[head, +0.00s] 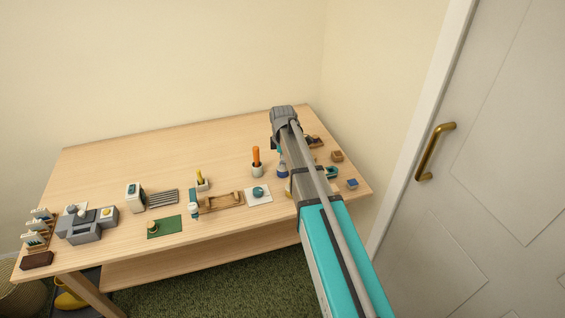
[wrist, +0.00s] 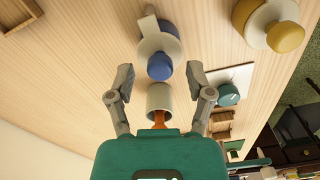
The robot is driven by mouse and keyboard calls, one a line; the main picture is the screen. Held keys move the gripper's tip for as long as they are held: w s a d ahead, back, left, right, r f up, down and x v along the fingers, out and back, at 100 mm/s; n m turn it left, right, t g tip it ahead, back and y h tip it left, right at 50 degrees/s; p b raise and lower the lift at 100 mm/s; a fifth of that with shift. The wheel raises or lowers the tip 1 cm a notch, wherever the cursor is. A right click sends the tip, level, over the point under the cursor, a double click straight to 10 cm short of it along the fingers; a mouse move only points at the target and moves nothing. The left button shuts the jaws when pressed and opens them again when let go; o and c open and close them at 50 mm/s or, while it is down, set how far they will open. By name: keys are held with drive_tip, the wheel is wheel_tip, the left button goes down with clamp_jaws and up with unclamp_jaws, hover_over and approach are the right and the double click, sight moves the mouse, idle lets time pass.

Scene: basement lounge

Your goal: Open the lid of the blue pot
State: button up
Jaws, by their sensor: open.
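In the head view a blue-and-grey piece (head: 281,166), seemingly the same pot, stands partly beside my arm. My gripper (wrist: 160,74) is open and empty, with its fingertips on either side of the line to the blue end. No contact is visible. The head view hides the fingertips behind my arm.
A grey cup (wrist: 160,98) with an orange stick sits close between the fingers; it also shows in the head view (head: 257,171). A yellow-ended pot (wrist: 284,37) is to the right. A white board (head: 267,193) holds a teal round piece. The table's back left is clear.

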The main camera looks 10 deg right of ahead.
clamp_jaws()
idle(0.3)
